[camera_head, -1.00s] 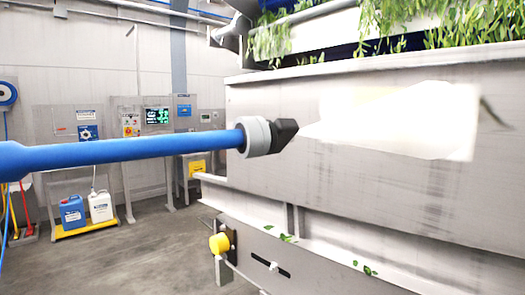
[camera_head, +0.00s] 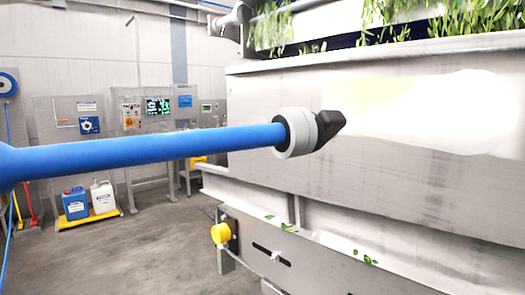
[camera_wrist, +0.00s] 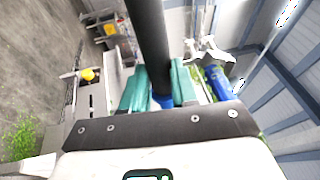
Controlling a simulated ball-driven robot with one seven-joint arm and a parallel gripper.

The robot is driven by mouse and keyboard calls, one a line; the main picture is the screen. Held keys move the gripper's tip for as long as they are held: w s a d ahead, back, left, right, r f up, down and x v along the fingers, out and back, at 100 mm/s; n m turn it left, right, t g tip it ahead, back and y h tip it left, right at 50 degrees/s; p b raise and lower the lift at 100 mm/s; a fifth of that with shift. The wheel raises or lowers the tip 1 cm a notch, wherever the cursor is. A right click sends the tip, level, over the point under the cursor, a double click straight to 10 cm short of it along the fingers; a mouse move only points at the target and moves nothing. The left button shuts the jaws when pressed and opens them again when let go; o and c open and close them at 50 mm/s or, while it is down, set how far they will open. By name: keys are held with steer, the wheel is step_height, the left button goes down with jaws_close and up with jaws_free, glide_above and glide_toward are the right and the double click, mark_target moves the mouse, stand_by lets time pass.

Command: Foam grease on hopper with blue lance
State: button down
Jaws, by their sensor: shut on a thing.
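The blue lance (camera_head: 150,153) crosses the head view from the left edge, with a grey collar and a black nozzle (camera_head: 329,127) at its tip. White foam (camera_head: 460,112) fans from the nozzle over the grey metal hopper (camera_head: 300,185), reaching near the right edge. A faint yellowish patch (camera_head: 365,97) shows on the wall above the spray. In the wrist view, my gripper (camera_wrist: 159,90) has teal fingers shut on the lance's dark shaft (camera_wrist: 150,40), with a bit of blue between them. My gripper is not visible in the head view.
Green leaves (camera_head: 420,25) hang over the hopper's top. A yellow knob (camera_head: 220,233) sticks out low on its frame. Blue (camera_head: 75,205) and white (camera_head: 103,197) jugs stand on a yellow tray at the back left. The floor between is clear.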

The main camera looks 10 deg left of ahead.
steer(key=shift+s+d, duration=1.6)
steer(key=shift+d, duration=0.25)
steer(key=c, duration=1.4)
jaws_free()
steer(key=c, duration=0.3)
